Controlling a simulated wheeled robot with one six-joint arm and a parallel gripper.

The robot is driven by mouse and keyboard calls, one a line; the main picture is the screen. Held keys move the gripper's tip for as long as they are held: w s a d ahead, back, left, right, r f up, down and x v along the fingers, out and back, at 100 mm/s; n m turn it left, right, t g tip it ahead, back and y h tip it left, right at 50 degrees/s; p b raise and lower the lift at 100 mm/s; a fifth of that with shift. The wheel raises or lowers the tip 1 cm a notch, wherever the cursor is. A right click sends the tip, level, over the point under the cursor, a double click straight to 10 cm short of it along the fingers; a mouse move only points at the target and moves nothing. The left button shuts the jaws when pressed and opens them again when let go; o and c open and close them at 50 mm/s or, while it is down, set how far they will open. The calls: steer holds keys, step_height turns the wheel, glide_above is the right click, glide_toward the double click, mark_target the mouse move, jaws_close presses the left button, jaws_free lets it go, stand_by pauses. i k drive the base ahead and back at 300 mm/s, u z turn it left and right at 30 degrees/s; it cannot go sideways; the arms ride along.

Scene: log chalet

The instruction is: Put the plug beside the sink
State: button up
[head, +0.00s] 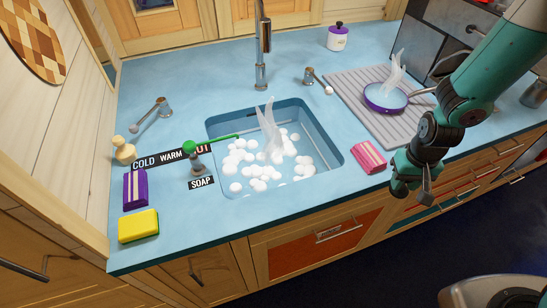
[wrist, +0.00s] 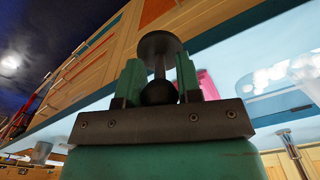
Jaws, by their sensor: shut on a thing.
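My gripper (head: 402,188) is in front of the counter's right part, right of the sink. In the wrist view my gripper (wrist: 159,80) is shut on the plug (wrist: 158,45), a dark grey piece with a round disc, a thin stem and a ball end. The ball is between the fingers and the disc points away from them.
A pink sponge (head: 369,157) lies right of the sink. A pan (head: 386,99) steams on the ribbed drainboard (head: 345,85). The faucet (head: 262,45) stands behind the sink. Purple (head: 135,189) and yellow (head: 138,226) sponges lie at left. The counter between these and the sink has bare space.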

mark_target(194, 213)
steer(key=z, duration=1.9)
steer(key=k, duration=1.4)
steer(key=u, duration=2.05)
